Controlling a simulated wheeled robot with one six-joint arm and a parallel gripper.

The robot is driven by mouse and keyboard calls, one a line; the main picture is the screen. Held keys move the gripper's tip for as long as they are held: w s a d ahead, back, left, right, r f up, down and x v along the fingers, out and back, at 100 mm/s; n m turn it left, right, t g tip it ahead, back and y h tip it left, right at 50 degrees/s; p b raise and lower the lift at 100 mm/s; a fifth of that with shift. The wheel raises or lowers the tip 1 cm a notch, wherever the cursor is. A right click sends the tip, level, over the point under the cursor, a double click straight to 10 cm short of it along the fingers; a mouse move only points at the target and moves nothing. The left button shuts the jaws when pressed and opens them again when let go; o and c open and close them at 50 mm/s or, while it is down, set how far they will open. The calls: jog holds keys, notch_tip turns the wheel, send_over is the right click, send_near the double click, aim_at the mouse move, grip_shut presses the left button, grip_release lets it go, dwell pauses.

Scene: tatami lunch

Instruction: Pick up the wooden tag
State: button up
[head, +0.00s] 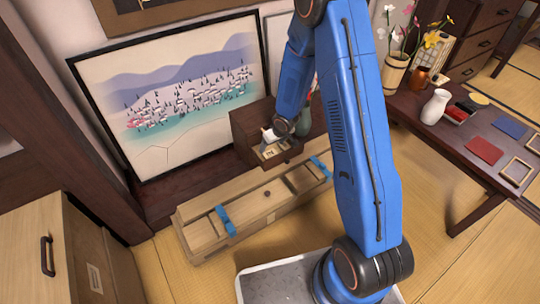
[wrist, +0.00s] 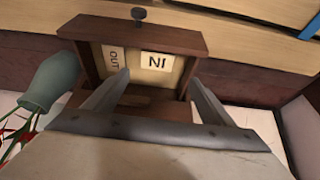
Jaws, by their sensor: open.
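An open drawer of dark wood (wrist: 135,32) holds two pale tags in the wrist view. One tag (wrist: 156,60) reads "IN" upside down and lies near the middle. The other tag (wrist: 113,58) reads "OUT" sideways and lies at the left side. My gripper (wrist: 159,76) is open and empty, its fingers pointing towards the drawer, with the "IN" tag between and just beyond the fingertips. In the head view my gripper (head: 270,137) is above the small open drawer (head: 285,157); the tags are too small to read there.
A grey-green vase (wrist: 50,84) with red flowers stands left of the drawer in the wrist view. A long wooden box with blue ties (head: 250,212) lies before the small cabinet (head: 245,130). A framed picture (head: 170,90) leans behind. A low table (head: 470,170) is at right.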

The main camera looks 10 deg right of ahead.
aim_at(269, 152)
jog(key=shift+d+x, duration=0.15)
jog(key=shift+x, duration=1.95)
jog(key=shift+d+x, duration=0.2)
jog(key=shift+x, duration=1.85)
jog(key=shift+w, duration=0.15)
jog(key=c, duration=1.1)
